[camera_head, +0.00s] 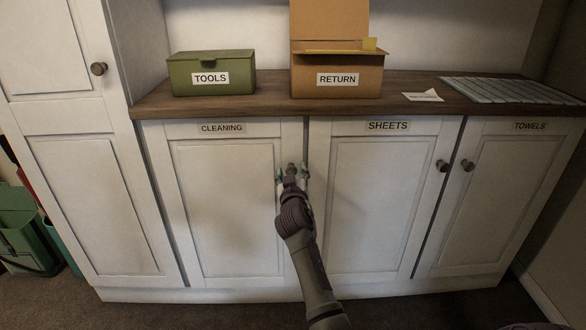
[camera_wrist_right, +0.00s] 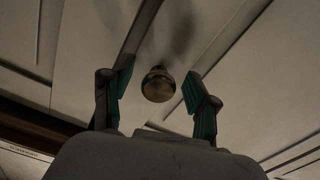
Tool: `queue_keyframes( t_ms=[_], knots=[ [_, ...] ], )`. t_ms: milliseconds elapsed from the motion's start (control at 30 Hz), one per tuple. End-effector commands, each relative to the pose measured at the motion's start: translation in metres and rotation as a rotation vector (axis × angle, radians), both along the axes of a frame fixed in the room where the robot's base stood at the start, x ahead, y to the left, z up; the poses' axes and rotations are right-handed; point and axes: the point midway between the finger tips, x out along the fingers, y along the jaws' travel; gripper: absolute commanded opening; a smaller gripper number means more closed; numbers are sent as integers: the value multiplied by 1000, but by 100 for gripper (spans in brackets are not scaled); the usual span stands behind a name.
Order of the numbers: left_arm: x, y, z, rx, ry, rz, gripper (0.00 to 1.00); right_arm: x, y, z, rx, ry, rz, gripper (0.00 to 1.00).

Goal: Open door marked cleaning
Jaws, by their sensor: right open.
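The door marked CLEANING (camera_head: 222,210) is the left one of the white lower cabinet doors and looks shut. Its label (camera_head: 222,128) is at the top of the door. Its round knob (camera_head: 291,168) is near the door's upper right edge, partly hidden by my right gripper (camera_head: 292,176). In the right wrist view the knob (camera_wrist_right: 158,84) sits between the two green-padded fingers of the open gripper (camera_wrist_right: 157,92), with a gap on each side. I see no contact with the knob. My left gripper is not in view.
The SHEETS door (camera_head: 383,205) and TOWELS door (camera_head: 500,200) are to the right, both shut. On the wooden counter (camera_head: 275,106) stand a green TOOLS box (camera_head: 211,62) and an open cardboard RETURN box (camera_head: 337,88). A tall white cabinet (camera_head: 75,150) stands left. Floor shows in front.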

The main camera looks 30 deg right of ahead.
Motion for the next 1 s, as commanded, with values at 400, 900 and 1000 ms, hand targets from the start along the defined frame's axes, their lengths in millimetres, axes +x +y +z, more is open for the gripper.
queue_keyframes(
  t_ms=[400, 900, 1000],
  knots=[
    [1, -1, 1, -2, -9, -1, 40, 0, 1, 0, 0, 0, -1, 48],
    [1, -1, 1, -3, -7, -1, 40, 0, 1, 0, 0, 0, 0, 0],
    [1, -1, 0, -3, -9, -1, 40, 0, 1, 0, 0, 0, -1, 0]
  ],
)
